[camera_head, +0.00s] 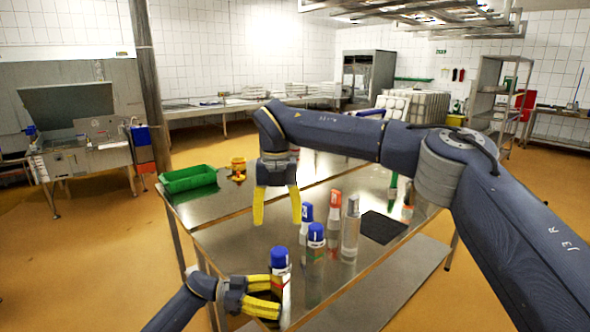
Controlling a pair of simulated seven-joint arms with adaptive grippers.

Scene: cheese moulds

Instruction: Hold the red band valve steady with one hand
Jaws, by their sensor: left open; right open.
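I cannot pick out for certain which thing is the red band valve. Several upright bottle-like items stand on the steel table: a blue-capped one (279,258) at the front, a second blue-capped one (316,238), a blue-topped one with red (306,214), a white-and-red one (335,214) and a grey one (351,232). My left gripper (278,296) is open at the front blue-capped item; I cannot tell whether its fingers are around or beside it. My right gripper (277,214) is open and empty, pointing down above the table, left of the group.
A green bin (188,179) and a small yellow-orange item (238,168) are at the table's far left. The table's left part is bare.

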